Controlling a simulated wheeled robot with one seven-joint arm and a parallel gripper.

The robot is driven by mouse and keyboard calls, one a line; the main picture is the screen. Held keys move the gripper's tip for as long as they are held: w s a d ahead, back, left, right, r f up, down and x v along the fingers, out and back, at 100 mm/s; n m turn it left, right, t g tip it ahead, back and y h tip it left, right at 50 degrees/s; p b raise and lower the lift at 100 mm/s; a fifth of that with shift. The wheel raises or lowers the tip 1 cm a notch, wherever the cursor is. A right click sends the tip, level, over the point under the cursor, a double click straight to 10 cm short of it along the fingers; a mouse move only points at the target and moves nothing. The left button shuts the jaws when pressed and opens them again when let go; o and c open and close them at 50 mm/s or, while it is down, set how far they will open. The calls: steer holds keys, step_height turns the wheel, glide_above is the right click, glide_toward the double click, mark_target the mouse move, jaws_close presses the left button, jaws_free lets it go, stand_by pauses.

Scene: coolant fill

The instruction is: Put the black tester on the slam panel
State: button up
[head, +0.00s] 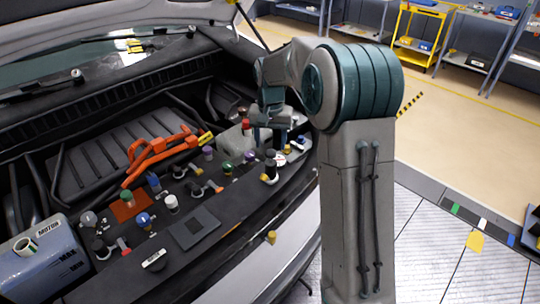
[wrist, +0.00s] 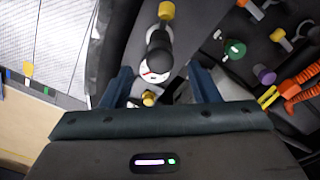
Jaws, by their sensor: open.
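A black-topped piece, which looks like the black tester (head: 271,158), stands near the right end of the dark slam panel (head: 236,203) at the car's front. In the wrist view the tester (wrist: 158,48) has a dark rounded top and a white dial with a red mark. The bare slam panel (wrist: 195,28) shows beside it. My gripper (wrist: 164,80) is open, with one finger on each side of the lower picture and the tester beyond and between them. I cannot tell if they touch. In the head view my gripper (head: 268,128) hangs just behind the tester, partly hidden.
Yellow-capped (wrist: 149,98), purple-capped (wrist: 264,75) and green-capped (wrist: 235,48) pieces stand close by.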

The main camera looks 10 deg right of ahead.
step_height(320, 180, up, 3)
steer(key=shift+s, duration=0.1)
steer(key=s+r+n+t, duration=0.1)
steer(key=s+r, duration=0.2)
steer(key=s, duration=0.5)
steer(key=s+r+n+t, duration=0.1)
steer(key=s+r, duration=0.1)
steer(key=s, duration=0.6)
steer(key=s+d+f+n+t, duration=0.1)
steer(key=s+f+n, duration=0.1)
steer(key=s, duration=1.2)
steer(key=shift+d+f, duration=0.2)
steer(key=shift+f, duration=0.35)
